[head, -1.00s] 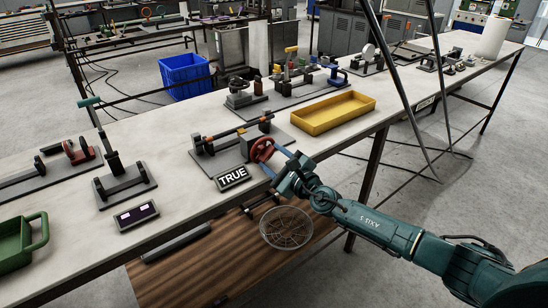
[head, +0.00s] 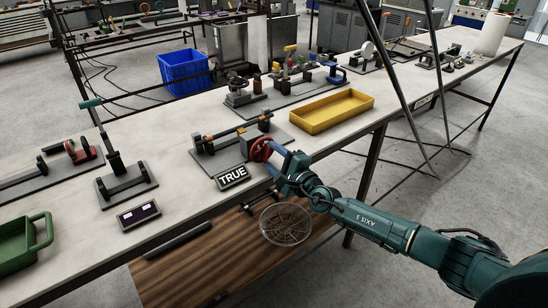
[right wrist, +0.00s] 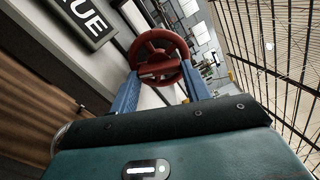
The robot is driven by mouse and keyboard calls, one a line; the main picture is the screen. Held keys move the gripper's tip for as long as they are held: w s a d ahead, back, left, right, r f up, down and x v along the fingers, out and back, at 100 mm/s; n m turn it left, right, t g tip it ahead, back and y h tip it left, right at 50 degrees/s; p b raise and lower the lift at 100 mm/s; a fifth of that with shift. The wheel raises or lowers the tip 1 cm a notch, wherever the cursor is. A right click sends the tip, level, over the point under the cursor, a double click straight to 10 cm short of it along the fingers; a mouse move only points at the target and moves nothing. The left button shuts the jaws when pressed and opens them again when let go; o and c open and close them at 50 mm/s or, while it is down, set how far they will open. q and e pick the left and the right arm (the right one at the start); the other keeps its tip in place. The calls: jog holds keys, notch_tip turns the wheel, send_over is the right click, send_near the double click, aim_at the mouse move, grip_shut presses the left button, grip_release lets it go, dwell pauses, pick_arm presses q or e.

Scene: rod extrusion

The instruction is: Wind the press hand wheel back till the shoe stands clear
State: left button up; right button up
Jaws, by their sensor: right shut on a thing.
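The red press hand wheel (head: 261,149) sits at the front end of the press near the table's front edge. It also shows in the right wrist view (right wrist: 158,42), between the blue fingers. My right gripper (head: 272,152) is shut on the wheel; its fingers (right wrist: 160,84) are at the two sides of the rim. The press (head: 225,137) has a rod with orange parts lying along it behind the wheel. The shoe is too small to tell apart, so its clearance cannot be seen. My left gripper is not in view.
A sign reading TRUE (head: 232,177) stands just left of the wheel. A yellow tray (head: 331,113) lies to the right on the table. A lever device (head: 124,181) and a small display (head: 138,215) stand to the left. A wire basket (head: 286,224) is below the table edge.

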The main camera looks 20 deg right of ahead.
dwell(0.3)
jog(key=o, duration=1)
jog(key=shift+c, duration=0.2)
jog(key=shift+o, duration=0.2)
jog(key=shift+f, duration=0.15)
jog(key=shift+s, duration=0.1)
